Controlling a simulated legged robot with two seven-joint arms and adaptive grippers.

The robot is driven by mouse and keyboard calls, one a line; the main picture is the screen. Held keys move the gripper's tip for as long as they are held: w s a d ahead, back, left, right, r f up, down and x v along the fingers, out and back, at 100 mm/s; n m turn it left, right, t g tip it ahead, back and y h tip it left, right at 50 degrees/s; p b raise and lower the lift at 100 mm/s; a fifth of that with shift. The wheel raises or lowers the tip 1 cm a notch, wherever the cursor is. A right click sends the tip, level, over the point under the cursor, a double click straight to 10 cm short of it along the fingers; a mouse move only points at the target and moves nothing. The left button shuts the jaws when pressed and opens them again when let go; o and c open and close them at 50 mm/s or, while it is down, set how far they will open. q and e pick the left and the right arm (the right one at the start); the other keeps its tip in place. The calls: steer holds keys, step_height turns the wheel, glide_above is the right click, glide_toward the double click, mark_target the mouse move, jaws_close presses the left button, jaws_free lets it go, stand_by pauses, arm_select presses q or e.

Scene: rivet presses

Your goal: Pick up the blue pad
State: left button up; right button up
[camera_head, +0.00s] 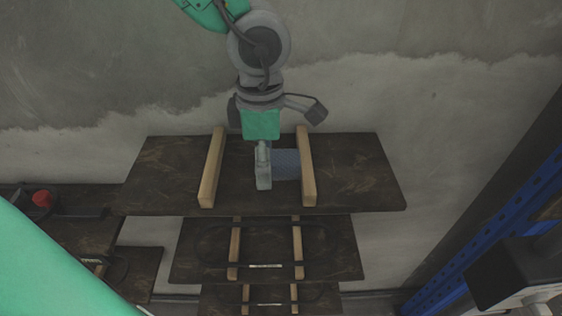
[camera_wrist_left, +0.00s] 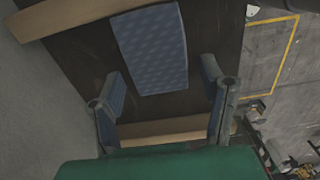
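The blue pad (camera_head: 287,163) is a patterned rectangular piece on the upper dark board (camera_head: 355,175), between two light wooden strips. My left gripper (camera_head: 263,180) is over the board, just left of the pad in the head view, and hides part of it. In the left wrist view the pad (camera_wrist_left: 152,48) lies flat beyond the fingertips. There the left gripper (camera_wrist_left: 165,75) is open, its two blue-lined fingers spread apart with nothing between them. I cannot tell whether it touches the board. My right gripper does not show.
The wooden strips (camera_head: 213,168) and (camera_head: 307,168) flank the pad. More dark boards (camera_head: 340,250) sit lower down. A grey wall (camera_head: 420,90) stands behind. A blue rack (camera_head: 480,230) is at the right. A red knob (camera_head: 42,198) shows at the left.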

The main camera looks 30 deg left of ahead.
arm_select(q)
steer(key=c, duration=0.9)
step_height(320, 180, up, 10)
steer(key=shift+d+r+p, duration=0.1)
steer(key=shift+d+p, duration=0.05)
steer(key=shift+p, duration=0.3)
